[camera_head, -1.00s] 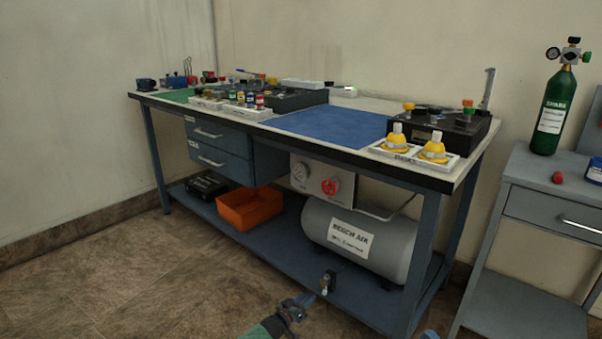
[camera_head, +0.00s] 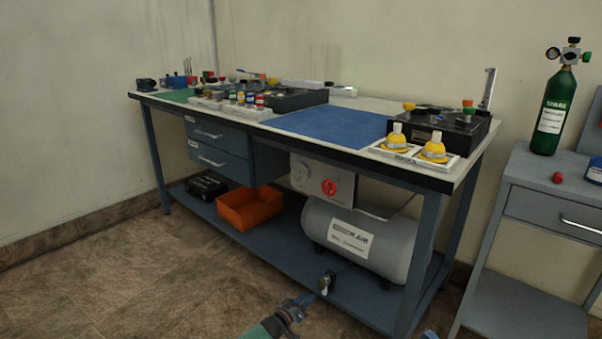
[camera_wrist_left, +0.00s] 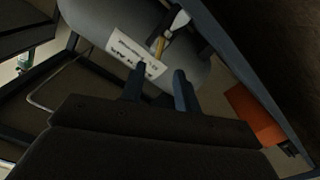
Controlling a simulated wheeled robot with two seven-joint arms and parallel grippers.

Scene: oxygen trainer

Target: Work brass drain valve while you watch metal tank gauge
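The grey metal tank (camera_head: 350,240) with a white label lies on the bench's lower shelf. A small fitting (camera_head: 327,283), dark with a pale face, sits below its front. In the left wrist view, a brass-coloured stem (camera_wrist_left: 160,46) with a black and white part stands before the tank (camera_wrist_left: 105,18); I take it as the drain valve. A round white dial (camera_head: 300,172) shows on a grey panel, too small to read; I cannot tell if it is the tank gauge. My left gripper (camera_head: 304,300) is just short of the fitting. Its fingers (camera_wrist_left: 160,78) are apart, with nothing between them.
The workbench edge (camera_head: 400,178) overhangs the shelf. An orange bin (camera_head: 250,210) stands left of the tank, and a bench leg (camera_head: 422,245) on the right. A red knob (camera_head: 329,187) is beside the dial. The floor (camera_head: 170,285) in front is clear.

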